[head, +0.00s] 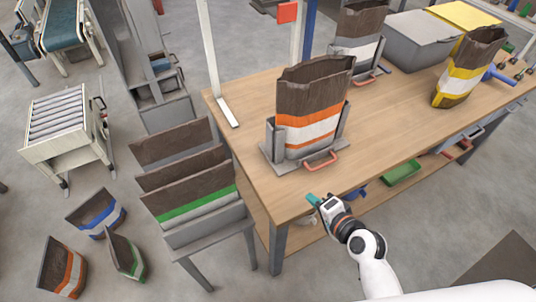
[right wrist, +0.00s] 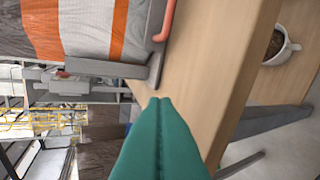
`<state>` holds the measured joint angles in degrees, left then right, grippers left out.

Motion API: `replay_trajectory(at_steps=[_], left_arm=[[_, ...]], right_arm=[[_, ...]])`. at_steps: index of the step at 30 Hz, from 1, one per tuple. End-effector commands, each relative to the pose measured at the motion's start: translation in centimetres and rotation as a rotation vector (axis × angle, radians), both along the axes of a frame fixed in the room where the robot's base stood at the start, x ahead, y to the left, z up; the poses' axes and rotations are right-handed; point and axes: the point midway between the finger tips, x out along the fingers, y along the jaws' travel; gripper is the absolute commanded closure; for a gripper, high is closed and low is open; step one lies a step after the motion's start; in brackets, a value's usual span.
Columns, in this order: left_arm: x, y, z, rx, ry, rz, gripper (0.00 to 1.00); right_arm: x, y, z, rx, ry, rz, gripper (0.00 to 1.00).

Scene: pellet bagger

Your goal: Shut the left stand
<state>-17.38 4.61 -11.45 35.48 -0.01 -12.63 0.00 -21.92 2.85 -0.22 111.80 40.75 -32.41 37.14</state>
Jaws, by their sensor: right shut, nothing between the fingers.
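The left stand (head: 273,147) is a grey metal holder on the wooden table, with a red-orange handle (head: 321,161) at its front. A brown bag (head: 312,100) with orange and white stripes stands upright in it, its top open. My right gripper (head: 312,200) has teal fingers, shut and empty, at the table's front edge, below the handle and apart from it. In the right wrist view the shut fingertips (right wrist: 160,103) point toward the stand's grey plate (right wrist: 155,68) and the handle (right wrist: 166,20) shows at the top. My left gripper is out of view.
Another stand with a brown bag (head: 358,30) is behind, and a yellow-striped bag (head: 465,75) stands at the right. A grey bin (head: 418,42) is at the back. A white cup (right wrist: 283,55) of brown pellets sits below the tabletop. The table's front middle (head: 385,135) is clear.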

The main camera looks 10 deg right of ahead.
Motion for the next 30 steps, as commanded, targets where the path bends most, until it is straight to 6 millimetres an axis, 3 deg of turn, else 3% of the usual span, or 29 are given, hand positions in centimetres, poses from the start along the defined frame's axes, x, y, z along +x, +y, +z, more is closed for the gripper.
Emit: replay_trajectory(at_steps=[3, 6, 11, 24, 30], left_arm=[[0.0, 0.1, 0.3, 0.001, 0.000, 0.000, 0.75], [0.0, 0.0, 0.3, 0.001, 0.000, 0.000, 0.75], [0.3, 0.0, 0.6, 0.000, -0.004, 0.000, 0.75], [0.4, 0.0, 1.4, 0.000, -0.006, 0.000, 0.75], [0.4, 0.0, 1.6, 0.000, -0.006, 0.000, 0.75]], right_arm=[[1.4, -0.7, 3.0, 0.156, -0.052, -0.087, 1.00], [2.1, -0.8, 3.6, 0.201, -0.067, -0.112, 1.00], [4.0, -0.1, 3.1, 0.204, -0.067, -0.111, 1.00], [12.1, 2.8, 0.9, 0.199, -0.066, -0.110, 1.00], [14.0, 3.5, 0.7, 0.198, -0.066, -0.111, 1.00]])
